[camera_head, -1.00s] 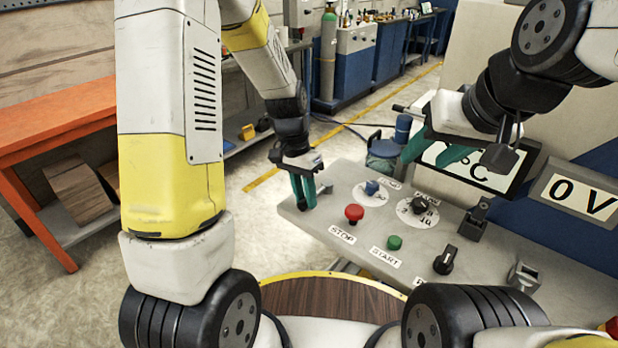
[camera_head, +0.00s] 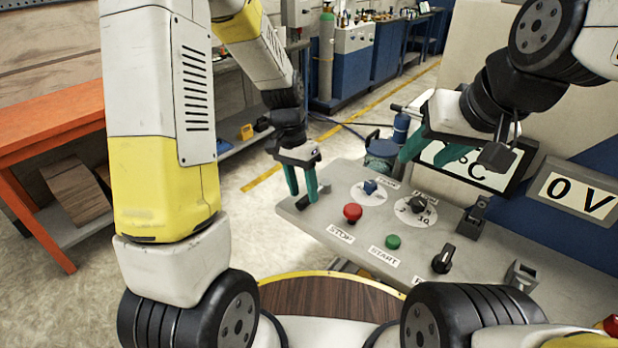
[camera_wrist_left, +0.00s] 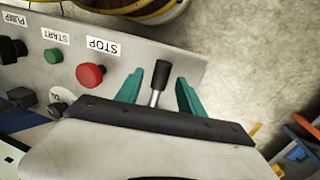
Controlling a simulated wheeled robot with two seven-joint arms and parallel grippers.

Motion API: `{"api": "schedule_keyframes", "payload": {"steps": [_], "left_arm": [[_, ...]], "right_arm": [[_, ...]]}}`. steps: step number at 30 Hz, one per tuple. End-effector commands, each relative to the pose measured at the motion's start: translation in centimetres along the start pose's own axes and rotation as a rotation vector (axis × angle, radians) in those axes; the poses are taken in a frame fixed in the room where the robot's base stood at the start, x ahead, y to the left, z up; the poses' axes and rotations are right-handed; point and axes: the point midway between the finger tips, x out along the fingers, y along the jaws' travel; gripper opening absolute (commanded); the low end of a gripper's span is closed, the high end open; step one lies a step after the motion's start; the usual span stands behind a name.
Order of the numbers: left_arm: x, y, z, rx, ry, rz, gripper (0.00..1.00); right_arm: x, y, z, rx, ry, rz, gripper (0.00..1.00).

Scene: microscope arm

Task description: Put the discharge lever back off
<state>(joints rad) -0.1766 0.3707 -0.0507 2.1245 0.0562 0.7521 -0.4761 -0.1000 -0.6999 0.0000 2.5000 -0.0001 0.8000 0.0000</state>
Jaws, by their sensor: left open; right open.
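The discharge lever, a black handle (camera_wrist_left: 161,74) on a metal shaft, shows in the left wrist view beyond the black gripper body. My left gripper (camera_wrist_left: 160,80) is open, with one green finger on each side of the lever and a visible gap on both sides. In the head view my left gripper (camera_head: 302,196) is at the far left end of the grey panel (camera_head: 335,178); the lever is mostly hidden there by the fingers. No label of the lever can be read. My right gripper (camera_head: 428,146) is open and empty in front of the °C display (camera_head: 482,168).
Floor lies open left of the panel.

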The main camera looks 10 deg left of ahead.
Motion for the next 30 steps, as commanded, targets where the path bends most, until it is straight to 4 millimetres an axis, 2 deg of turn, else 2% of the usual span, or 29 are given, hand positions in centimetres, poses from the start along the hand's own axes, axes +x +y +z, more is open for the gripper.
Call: {"api": "schedule_keyframes", "payload": {"steps": [3, 9, 24, 26, 30], "left_arm": [[-2.4, 0.0, -0.1, 0.0, 0.006, -0.002, 0.46], [-5.1, 0.0, -0.1, 0.0, 0.004, -0.002, 0.46], [-6.3, 0.1, 0.2, -0.007, 0.014, -0.006, 0.46], [-7.2, 0.2, 0.6, -0.02, 0.034, -0.014, 0.46], [-10.8, 0.9, 2.5, -0.084, 0.124, -0.049, 0.46]], "right_arm": [[0.0, 0.0, 0.0, 0.0, 0.0, 0.0, 0.46], [0.0, 0.0, 0.0, 0.0, 0.0, 0.0, 0.46], [0.0, 0.0, 0.0, 0.0, 0.0, 0.0, 0.46], [0.0, 0.0, 0.0, 0.0, 0.0, 0.0, 0.46], [0.0, 0.0, 0.0, 0.0, 0.0, 0.0, 0.46]]}}
